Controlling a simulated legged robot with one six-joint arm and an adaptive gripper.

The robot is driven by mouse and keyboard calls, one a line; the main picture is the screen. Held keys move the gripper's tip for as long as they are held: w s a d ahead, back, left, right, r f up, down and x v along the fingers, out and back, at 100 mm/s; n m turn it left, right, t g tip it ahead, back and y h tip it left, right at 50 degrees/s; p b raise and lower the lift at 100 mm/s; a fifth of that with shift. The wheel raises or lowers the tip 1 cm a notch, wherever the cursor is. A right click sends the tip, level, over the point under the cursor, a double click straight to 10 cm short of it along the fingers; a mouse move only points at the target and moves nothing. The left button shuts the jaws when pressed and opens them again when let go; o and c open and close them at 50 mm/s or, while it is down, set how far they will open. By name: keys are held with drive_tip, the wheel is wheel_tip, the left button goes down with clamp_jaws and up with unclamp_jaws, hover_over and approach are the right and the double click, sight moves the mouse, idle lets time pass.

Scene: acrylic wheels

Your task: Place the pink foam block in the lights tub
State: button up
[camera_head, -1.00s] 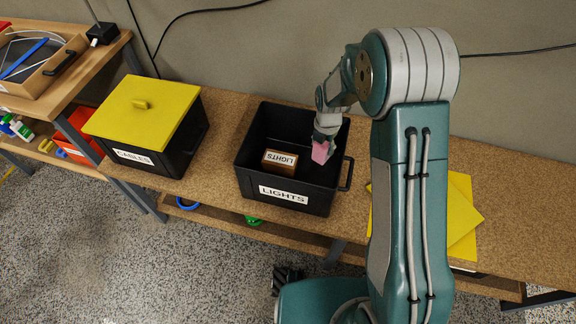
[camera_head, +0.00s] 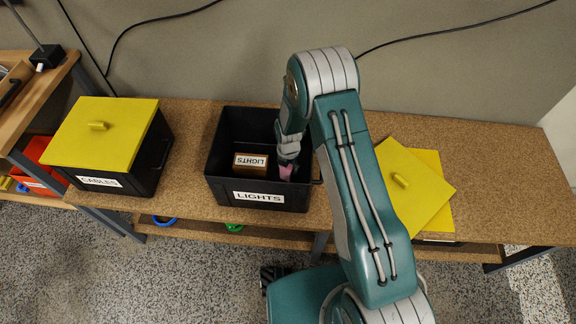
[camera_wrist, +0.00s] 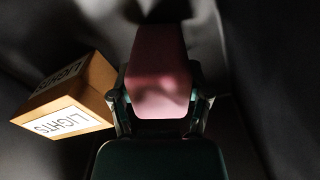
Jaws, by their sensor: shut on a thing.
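The pink foam block (camera_head: 286,173) is held in my gripper (camera_head: 287,164), over the right part of the open black lights tub (camera_head: 217,187). In the wrist view the pink foam block (camera_wrist: 160,70) sits between the two fingers of my gripper (camera_wrist: 160,104), which is shut on it. Dark tub walls surround it there. I cannot tell whether the block touches the tub floor. The tub carries a white LIGHTS label on its front. My arm hides part of the tub's right side.
A brown box labelled LIGHTS (camera_head: 250,165) lies in the tub, left of the block; it also shows in the wrist view (camera_wrist: 72,98). A black tub with a yellow lid (camera_head: 95,140) stands to the left. Loose yellow lids (camera_head: 420,185) lie right of my arm on the bench (camera_head: 500,180).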

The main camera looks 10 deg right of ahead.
drive_tip(key=shift+a, duration=0.1)
drive_tip(key=o, duration=0.7)
drive_tip(key=shift+o, duration=0.2)
wheel_tip(320, 180, up, 12)
drive_tip(key=shift+r, duration=0.15)
